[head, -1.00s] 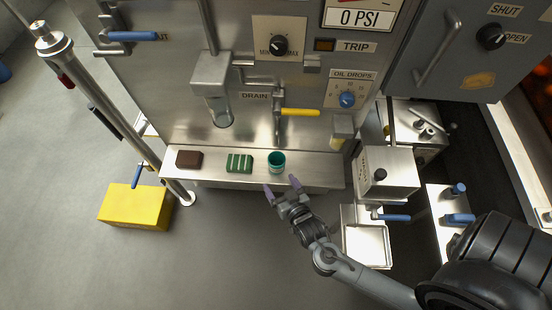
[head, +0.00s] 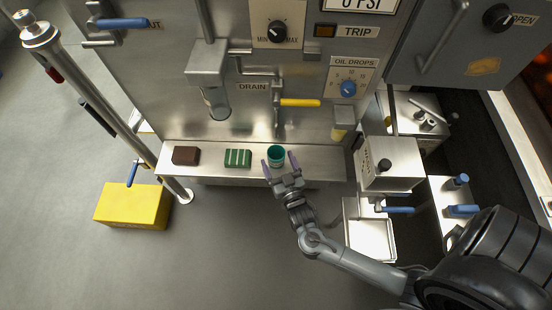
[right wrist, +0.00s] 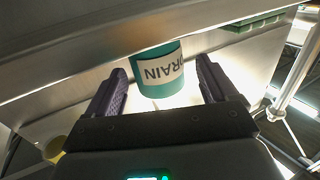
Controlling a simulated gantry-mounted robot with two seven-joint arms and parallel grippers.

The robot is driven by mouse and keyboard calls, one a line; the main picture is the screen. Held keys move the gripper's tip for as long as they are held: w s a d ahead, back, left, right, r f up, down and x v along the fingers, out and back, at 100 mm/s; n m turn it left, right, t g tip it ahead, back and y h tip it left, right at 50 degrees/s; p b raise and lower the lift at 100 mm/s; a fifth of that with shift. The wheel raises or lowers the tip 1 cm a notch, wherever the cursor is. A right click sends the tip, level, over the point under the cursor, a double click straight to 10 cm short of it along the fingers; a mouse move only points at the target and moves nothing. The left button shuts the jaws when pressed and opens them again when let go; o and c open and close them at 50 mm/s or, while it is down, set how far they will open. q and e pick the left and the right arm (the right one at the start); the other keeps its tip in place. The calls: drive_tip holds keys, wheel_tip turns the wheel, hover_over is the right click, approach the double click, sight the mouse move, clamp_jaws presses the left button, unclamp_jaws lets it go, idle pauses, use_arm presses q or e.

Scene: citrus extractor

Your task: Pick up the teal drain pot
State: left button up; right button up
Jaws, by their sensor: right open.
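The teal drain pot (head: 276,153) stands upright on the metal shelf (head: 330,166). In the right wrist view the pot (right wrist: 158,72) is teal with a white label reading DRAIN, seen upside down. My right gripper (head: 280,161) is open, with its two purple fingers on either side of the pot in the head view. In the right wrist view the pot lies between and just beyond the fingertips (right wrist: 160,78); I see a gap on each side. My left gripper is not in view.
Left of the pot on the shelf are a green striped block (head: 238,158) and a dark brown block (head: 186,155). A yellow drain handle (head: 300,102) sticks out above the pot. A glass-bottomed spout (head: 214,100) hangs to its left. A metal box (head: 388,165) stands at right.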

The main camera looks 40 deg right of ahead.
sight(273, 149)
drive_tip(key=shift+w+d+f+b, duration=0.1)
drive_tip(key=shift+w+d+b, duration=0.1)
drive_tip(key=shift+w+b, duration=0.2)
drive_tip(key=b+x, duration=0.1)
drive_tip(key=x, duration=0.2)
drive_tip(key=shift+w+d+r+b, duration=0.1)
drive_tip(key=shift+d+r+b, duration=0.1)
drive_tip(key=shift+b, duration=0.15)
drive_tip(key=shift+w+d+r, duration=0.1)
drive_tip(key=shift+w, duration=0.3)
drive_tip(key=shift+s, duration=0.15)
drive_tip(key=shift+c, duration=0.8)
drive_tip(key=c, duration=0.9)
